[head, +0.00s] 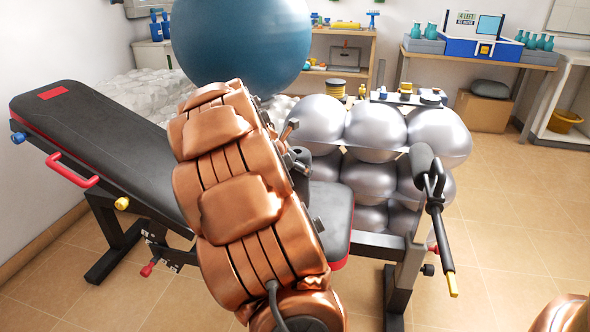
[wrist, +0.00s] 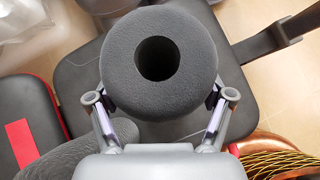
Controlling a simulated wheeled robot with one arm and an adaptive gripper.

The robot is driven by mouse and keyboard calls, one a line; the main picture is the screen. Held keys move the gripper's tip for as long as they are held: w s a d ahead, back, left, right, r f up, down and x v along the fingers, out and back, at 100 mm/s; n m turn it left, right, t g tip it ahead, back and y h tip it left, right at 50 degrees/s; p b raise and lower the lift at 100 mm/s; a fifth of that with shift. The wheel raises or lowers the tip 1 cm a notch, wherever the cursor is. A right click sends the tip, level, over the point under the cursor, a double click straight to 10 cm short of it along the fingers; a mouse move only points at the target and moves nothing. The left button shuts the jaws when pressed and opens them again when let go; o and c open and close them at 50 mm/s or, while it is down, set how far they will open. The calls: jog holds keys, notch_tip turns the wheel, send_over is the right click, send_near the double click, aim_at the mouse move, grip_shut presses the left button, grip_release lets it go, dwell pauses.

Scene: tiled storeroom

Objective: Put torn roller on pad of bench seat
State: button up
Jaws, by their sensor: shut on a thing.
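In the wrist view my gripper (wrist: 160,92) is shut on a dark grey foam roller (wrist: 122,72). Its round end with a dark hole faces the camera, and no tear shows on this end. The bench's black seat pad (wrist: 252,100) lies behind and below the roller; I cannot tell whether they touch. In the head view the seat pad (head: 338,212) shows just right of my copper-coloured arm, which covers part of it. The gripper and held roller are mostly hidden behind the arm there.
The bench's tilted backrest (head: 95,130) is at left. A post with another foam roller (head: 422,160) and a yellow-tipped bar stands right of the seat. Silver balls (head: 375,130) are stacked behind, near a large blue ball (head: 240,40). Tiled floor (head: 510,220) is clear at right.

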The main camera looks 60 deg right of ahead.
jog(key=o, duration=1.1)
jog(key=shift+f, duration=0.1)
jog(key=p+v, duration=0.5)
jog(key=v, duration=0.7)
jog(key=shift+s, duration=0.1)
jog(key=s+a+f+m+g+y, duration=0.1)
jog(key=s+a+m, duration=0.4)
jog(key=a, duration=0.8)
jog(key=s+a+f+m+g+y, duration=0.1)
jog(key=s+a+f+m+y, duration=0.3)
jog(key=s+a, duration=0.5)
jog(key=s+a+f+m+g+y, duration=0.1)
jog(key=s+a+f+m+y, duration=0.2)
jog(key=s+a+m, duration=0.5)
jog(key=shift+s+a+f+y, duration=0.1)
jog(key=shift+a+y, duration=0.2)
jog(key=shift+a, duration=2.25)
jog(key=shift+a+f+y, duration=0.1)
jog(key=shift+a+y, duration=0.2)
jog(key=shift+a, duration=2.2)
